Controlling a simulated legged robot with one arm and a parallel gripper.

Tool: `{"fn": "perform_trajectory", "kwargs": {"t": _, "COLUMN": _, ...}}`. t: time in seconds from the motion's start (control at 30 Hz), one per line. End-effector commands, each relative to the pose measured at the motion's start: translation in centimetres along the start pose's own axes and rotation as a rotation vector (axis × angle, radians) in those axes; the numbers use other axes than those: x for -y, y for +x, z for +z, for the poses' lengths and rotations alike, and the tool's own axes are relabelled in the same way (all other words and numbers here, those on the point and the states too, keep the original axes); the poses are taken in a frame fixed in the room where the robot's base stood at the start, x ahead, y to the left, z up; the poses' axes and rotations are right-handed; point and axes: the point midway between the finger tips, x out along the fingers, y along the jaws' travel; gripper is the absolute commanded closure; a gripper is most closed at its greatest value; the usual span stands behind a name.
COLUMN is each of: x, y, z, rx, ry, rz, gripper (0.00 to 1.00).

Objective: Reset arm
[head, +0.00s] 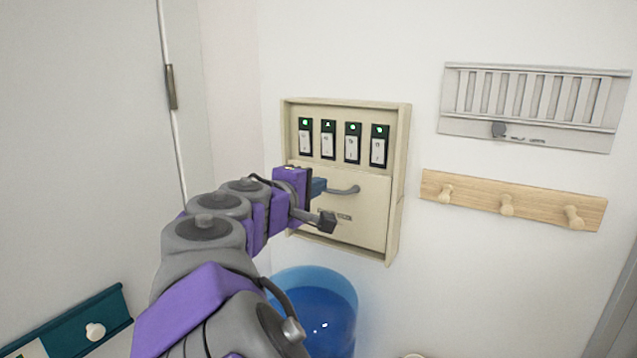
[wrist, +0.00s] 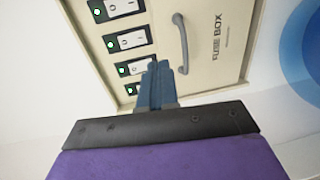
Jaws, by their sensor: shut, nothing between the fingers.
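My purple and grey arm reaches from the bottom of the head view toward a beige fuse box (head: 398,190) on the wall. My gripper (head: 322,186) is shut and empty, in front of the box. In the wrist view my gripper (wrist: 157,72) shows as blue fingers held together, with the box (wrist: 222,15) behind them. The box has a row of switches (head: 352,143) with green lights lit. A grey curved handle (wrist: 181,42) is on the lower panel, beside the fingers in the picture. I cannot tell whether the fingers touch the box.
A blue bin (head: 340,300) stands below the box, partly behind my arm. A wooden peg rail (head: 480,196) and a white vent (head: 470,125) are on the wall at right. A teal rail (head: 68,338) with a white knob is at lower left.

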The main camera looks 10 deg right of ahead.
Motion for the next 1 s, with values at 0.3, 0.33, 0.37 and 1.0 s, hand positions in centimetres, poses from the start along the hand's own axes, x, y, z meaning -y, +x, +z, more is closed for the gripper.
{"fn": "perform_trajectory", "kwargs": {"t": 0.3, "x": 0.1, "y": -0.2, "z": -0.2, "rx": 0.001, "ry": -0.002, "rz": 0.0, "gripper": 1.0}}
{"fn": "perform_trajectory", "kwargs": {"t": 0.33, "x": 0.2, "y": -0.2, "z": 0.0, "rx": 0.004, "ry": 0.0, "rz": -0.003, "gripper": 1.0}}
{"fn": "perform_trajectory", "kwargs": {"t": 0.37, "x": 0.4, "y": -0.1, "z": 0.3, "rx": 0.009, "ry": 0.004, "rz": -0.008, "gripper": 1.0}}
{"fn": "perform_trajectory", "kwargs": {"t": 1.0, "x": 26.8, "y": -4.2, "z": 26.4, "rx": 0.532, "ry": 0.432, "rz": -0.72, "gripper": 1.0}}
